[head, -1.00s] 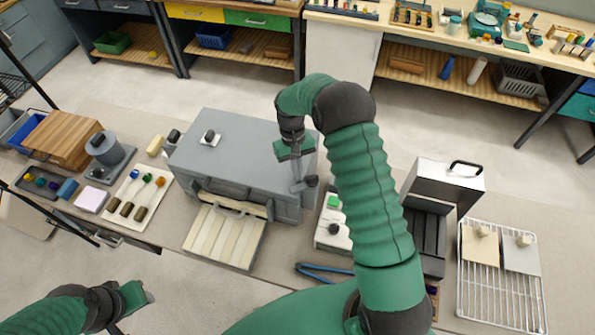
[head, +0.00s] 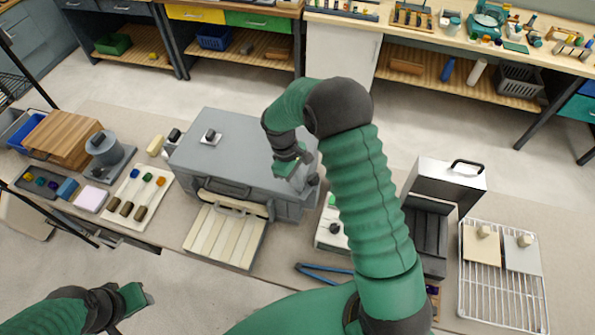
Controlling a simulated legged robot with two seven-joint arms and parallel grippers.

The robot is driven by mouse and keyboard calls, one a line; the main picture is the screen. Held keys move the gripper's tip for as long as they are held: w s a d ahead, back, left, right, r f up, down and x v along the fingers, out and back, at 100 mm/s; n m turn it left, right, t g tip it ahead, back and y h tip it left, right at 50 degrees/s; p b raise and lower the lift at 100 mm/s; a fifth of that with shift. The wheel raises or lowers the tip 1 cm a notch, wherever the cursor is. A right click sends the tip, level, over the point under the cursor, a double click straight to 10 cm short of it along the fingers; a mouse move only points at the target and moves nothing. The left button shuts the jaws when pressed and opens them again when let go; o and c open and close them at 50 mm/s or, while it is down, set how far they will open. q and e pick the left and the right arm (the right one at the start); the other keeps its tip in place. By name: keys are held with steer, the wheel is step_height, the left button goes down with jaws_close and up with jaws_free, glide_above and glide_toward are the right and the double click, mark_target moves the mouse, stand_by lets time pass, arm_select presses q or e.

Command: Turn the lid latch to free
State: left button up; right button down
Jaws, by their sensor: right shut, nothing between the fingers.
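A large grey box (head: 235,150) stands on the bench, left of my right arm. A black knob on a small white plate (head: 211,137) sits on its top. A small dark fitting (head: 312,181) is at its right front corner, partly behind my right gripper; I cannot tell which of these is the lid latch. My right gripper (head: 297,176) is shut and empty, above the box's right end near the dark fitting; I cannot tell if they touch. My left gripper (head: 140,300) is at the lower left, away from the box, and its jaw opening is unclear.
A slatted cream tray (head: 225,235) lies before the box. A white control box (head: 333,235) with a green button and black knob is close on its right.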

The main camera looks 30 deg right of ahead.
steer(key=shift+s+a+n+h, duration=0.3)
steer(key=shift+s+n, duration=0.25)
steer(key=shift+n, duration=0.55)
steer(key=shift+s+d, duration=0.1)
steer(key=shift+d+n, duration=0.1)
steer(key=shift+n, duration=0.2)
